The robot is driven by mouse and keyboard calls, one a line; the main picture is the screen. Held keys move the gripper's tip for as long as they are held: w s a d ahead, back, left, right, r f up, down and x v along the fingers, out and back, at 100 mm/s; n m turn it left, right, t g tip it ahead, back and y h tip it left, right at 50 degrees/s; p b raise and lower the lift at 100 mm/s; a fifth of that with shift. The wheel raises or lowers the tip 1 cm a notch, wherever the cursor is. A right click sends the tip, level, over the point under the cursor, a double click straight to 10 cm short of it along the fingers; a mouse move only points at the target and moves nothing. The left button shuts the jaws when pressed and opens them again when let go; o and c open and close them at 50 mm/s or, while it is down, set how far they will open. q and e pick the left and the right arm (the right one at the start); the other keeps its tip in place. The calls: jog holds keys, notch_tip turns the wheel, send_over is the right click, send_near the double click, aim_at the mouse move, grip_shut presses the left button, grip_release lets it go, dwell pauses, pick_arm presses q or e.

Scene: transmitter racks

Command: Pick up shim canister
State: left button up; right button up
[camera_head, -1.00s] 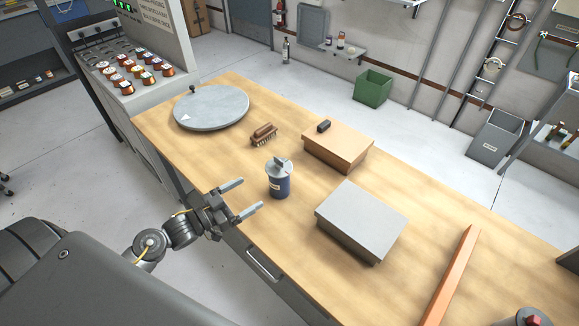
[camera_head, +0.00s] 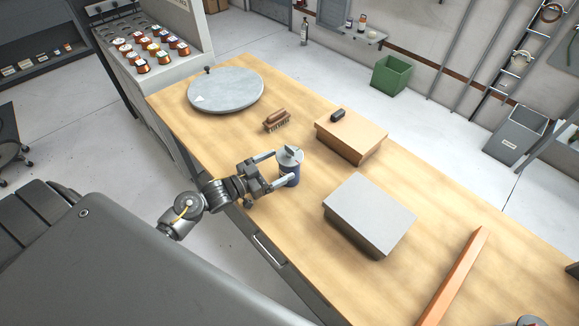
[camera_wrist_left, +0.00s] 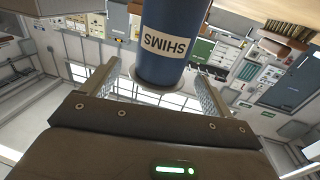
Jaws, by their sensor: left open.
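The shim canister (camera_head: 291,174) is a dark blue cylinder with a grey lid, standing upright on the wooden table (camera_head: 240,160) near its front edge. In the left wrist view the canister (camera_wrist_left: 166,40) shows upside down with a "SHIMS" label. My left gripper (camera_head: 275,168) is open, with one finger on each side of the canister. In the left wrist view the fingers (camera_wrist_left: 156,88) stand apart, with visible space beside the canister. I cannot tell whether either finger touches it. My right gripper is not in view.
A grey box (camera_head: 370,212) stands to the right of the canister, and a tan box (camera_head: 350,137) with a small black object (camera_head: 338,115) behind it. A brush (camera_head: 277,119) and a round grey plate (camera_head: 226,90) lie farther back. An orange bar (camera_head: 455,275) lies at right.

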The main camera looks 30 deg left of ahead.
aim_at(289, 159)
pick_arm(q)
jog(key=p+x, duration=0.1)
jog(key=x, duration=0.3)
jog(key=shift+r+p, duration=0.2)
jog(key=shift+p, duration=0.1)
jog(key=shift+w+d+f, duration=0.15)
jog(key=shift+w+d, duration=0.1)
jog(key=shift+w, duration=0.15)
jog(key=c, duration=1.3)
